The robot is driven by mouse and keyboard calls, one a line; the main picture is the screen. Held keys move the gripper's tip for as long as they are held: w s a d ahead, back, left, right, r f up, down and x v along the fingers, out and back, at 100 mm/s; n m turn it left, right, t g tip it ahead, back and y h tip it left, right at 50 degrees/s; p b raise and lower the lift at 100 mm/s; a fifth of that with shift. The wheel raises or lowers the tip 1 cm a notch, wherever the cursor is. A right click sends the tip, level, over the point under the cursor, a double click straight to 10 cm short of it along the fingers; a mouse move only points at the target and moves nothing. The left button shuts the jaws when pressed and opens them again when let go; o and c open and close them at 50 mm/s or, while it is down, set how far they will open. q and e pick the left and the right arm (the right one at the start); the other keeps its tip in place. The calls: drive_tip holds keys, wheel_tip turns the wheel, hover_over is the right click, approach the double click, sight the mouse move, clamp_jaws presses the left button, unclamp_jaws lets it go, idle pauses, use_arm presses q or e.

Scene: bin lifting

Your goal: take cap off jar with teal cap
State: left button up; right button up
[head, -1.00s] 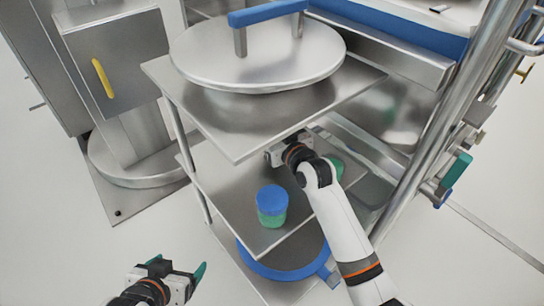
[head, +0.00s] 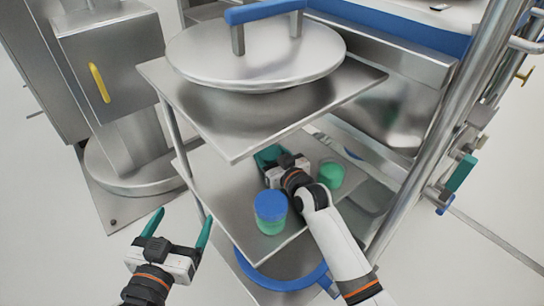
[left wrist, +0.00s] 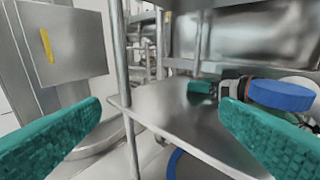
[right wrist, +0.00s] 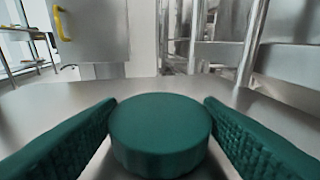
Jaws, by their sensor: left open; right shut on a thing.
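My right gripper (head: 276,160) is over the middle shelf (head: 222,185). In the right wrist view its fingers close on the sides of a round teal cap (right wrist: 160,132). What is under the cap is hidden there. A small green jar (head: 331,175) stands on the shelf to the right of this gripper, with no teal cap visible on it. A second green jar with a blue cap (head: 270,207) stands in front of the gripper. The blue cap also shows in the left wrist view (left wrist: 282,95). My left gripper (head: 183,220) is open and empty, left of the shelf.
The upper shelf (head: 165,82) overhangs the middle one and bears a large metal lid (head: 250,60) with a blue handle. A blue ring (head: 280,280) lies below. Metal posts (head: 445,110) stand at the right.

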drive_tip(key=o, duration=0.6)
drive_tip(key=shift+f, duration=0.15)
drive_tip(key=shift+c, duration=0.2)
drive_tip(key=o, duration=0.4)
use_arm(q)
drive_tip(key=shift+r, duration=0.15)
use_arm(e)
drive_tip(key=shift+o, duration=0.2)
drive_tip(key=shift+r, duration=0.2)
drive_tip(key=p+v, duration=0.2)
drive_tip(key=v, duration=0.4)
drive_tip(key=shift+s+d, duration=0.15)
drive_tip(key=shift+s, duration=0.1)
use_arm(q)
drive_tip(key=s+a+f+g+y, duration=0.2)
drive_tip(key=s+f+g, duration=0.3)
drive_tip(key=f, duration=0.3)
drive_tip(key=shift+s+a+f+g+p, duration=0.25)
drive_tip(key=shift+a+g, duration=0.2)
drive_tip(key=shift+g, duration=0.45)
use_arm(e)
drive_tip(key=shift+s+d+r, duration=0.1)
drive_tip(key=shift+s+d, duration=0.1)
drive_tip(key=shift+s, duration=0.25)
